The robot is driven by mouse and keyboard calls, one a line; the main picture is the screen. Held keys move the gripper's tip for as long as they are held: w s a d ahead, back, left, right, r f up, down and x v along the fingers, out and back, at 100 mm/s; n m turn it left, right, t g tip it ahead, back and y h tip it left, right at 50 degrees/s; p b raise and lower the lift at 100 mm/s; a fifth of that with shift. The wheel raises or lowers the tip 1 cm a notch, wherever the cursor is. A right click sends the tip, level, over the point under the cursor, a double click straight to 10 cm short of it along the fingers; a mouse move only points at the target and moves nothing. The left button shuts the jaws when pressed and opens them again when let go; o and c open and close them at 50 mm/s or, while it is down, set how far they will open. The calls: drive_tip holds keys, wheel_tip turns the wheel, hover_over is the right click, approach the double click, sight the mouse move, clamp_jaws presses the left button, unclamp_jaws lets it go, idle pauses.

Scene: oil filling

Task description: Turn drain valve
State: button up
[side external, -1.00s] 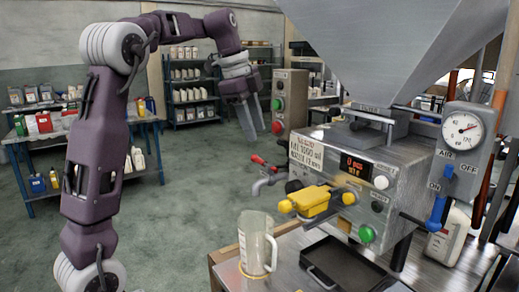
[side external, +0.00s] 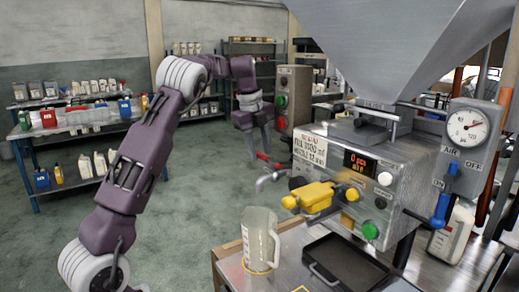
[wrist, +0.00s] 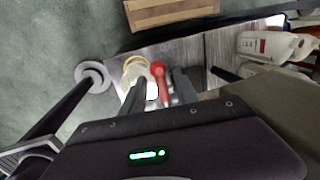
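The drain valve appears to be the red-handled lever (side external: 268,158) beside the grey spout (side external: 270,178) on the left side of the metal filling machine (side external: 350,165). My gripper (side external: 258,150) hangs fingers-down just above and behind this lever. In the wrist view, the red handle (wrist: 163,82) shows between the two grey fingers (wrist: 158,92), which stand apart. I cannot tell whether either finger touches it. A clear jug (side external: 258,240) stands upright on the bench below the machine. The wrist view shows a pale form with a yellow ring (wrist: 130,62) beyond the fingers.
A yellow valve block (side external: 312,196) sticks out from the machine's front. A black tray (side external: 345,268) lies right of the jug. A grey control box (side external: 291,100) stands behind my gripper. A blue lever (side external: 440,210) hangs below the gauge. Open floor lies left of the bench.

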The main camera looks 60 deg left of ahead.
clamp_jaws()
drive_tip(key=shift+r, duration=0.1)
idle(1.2)
